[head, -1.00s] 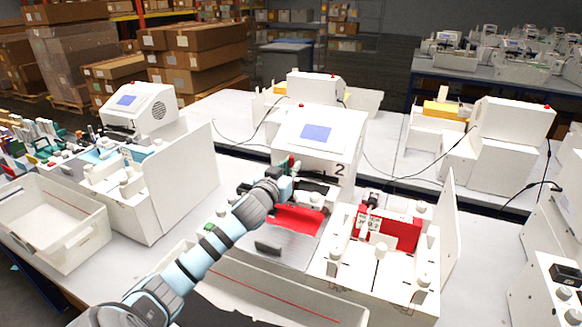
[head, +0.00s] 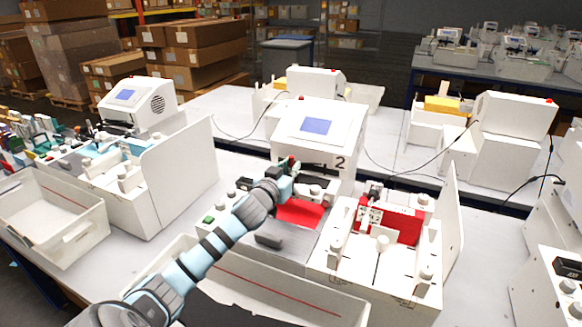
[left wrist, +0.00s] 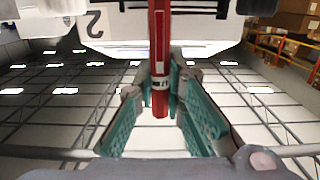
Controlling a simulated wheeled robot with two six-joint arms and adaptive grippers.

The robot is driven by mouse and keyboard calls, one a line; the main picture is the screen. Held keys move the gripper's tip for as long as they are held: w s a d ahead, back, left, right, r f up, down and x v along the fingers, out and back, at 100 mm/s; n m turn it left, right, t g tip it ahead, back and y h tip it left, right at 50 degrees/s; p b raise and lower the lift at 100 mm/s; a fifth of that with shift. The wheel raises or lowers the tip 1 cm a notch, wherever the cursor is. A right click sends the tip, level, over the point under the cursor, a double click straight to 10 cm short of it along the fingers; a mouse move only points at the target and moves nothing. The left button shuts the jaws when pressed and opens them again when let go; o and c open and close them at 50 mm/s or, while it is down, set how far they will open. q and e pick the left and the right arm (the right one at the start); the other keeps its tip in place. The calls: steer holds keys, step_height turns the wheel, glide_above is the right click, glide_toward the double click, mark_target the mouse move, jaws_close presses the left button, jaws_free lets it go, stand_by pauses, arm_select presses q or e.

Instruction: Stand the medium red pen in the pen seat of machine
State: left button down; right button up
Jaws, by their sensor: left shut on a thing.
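My left gripper (head: 284,177) is at the front of the white machine marked 2 (head: 318,133), over its bed. It is shut on the red pen (left wrist: 159,45), which stands upright between the teal fingers in the left wrist view. A small bit of the pen (head: 292,164) shows above the fingers in the head view. The machine's front also shows in the left wrist view (left wrist: 130,50), behind the pen. The gripper hides the pen's lower part and the pen seat in the head view, so I cannot tell whether they touch. My right gripper is not in view.
A red sheet (head: 300,213) lies on the machine's bed, just right of my gripper. A white fixture with a red block (head: 400,228) stands to the right. An open white bin (head: 270,285) is in front, and another bin (head: 50,220) stands at left.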

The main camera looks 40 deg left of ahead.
arm_select(q)
steer(key=shift+f+b, duration=1.4)
steer(key=shift+f, duration=0.55)
steer(key=c, duration=1.6)
jaws_free()
steer(key=shift+s, duration=0.1)
steer(key=v, duration=1.1)
steer(key=shift+s+d+r, duration=0.1)
steer(key=shift+s+d, duration=0.15)
steer(key=shift+s, duration=0.1)
